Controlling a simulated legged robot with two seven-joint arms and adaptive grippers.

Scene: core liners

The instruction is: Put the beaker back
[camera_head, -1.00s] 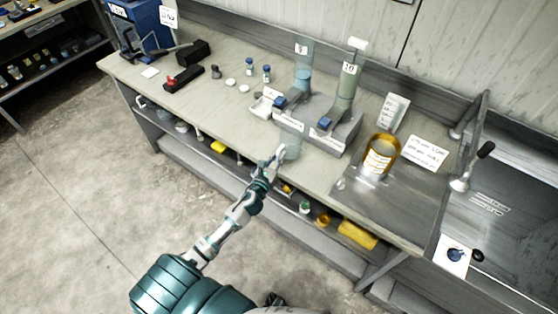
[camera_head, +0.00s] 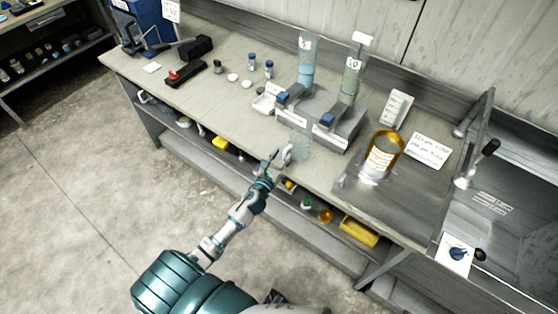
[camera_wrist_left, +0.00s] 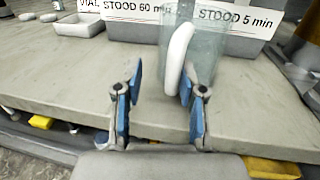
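A clear glass beaker (camera_head: 299,146) stands upright near the front edge of the bench, in front of the labelled grey stand (camera_head: 345,128). In the left wrist view the beaker (camera_wrist_left: 218,58) shows a white rounded handle (camera_wrist_left: 177,55) facing me. My left gripper (camera_head: 279,157) is at the bench's front edge, just left of the beaker. In the wrist view its blue-padded fingers (camera_wrist_left: 160,88) are spread, with nothing clasped between them. The right finger overlaps the handle's lower end; I cannot tell if they touch. My right gripper is not in view.
The stand carries two tall tubes marked 5 (camera_head: 306,62) and 10 (camera_head: 350,78). An amber container (camera_head: 383,152) sits on a metal tray (camera_head: 352,190) to the right.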

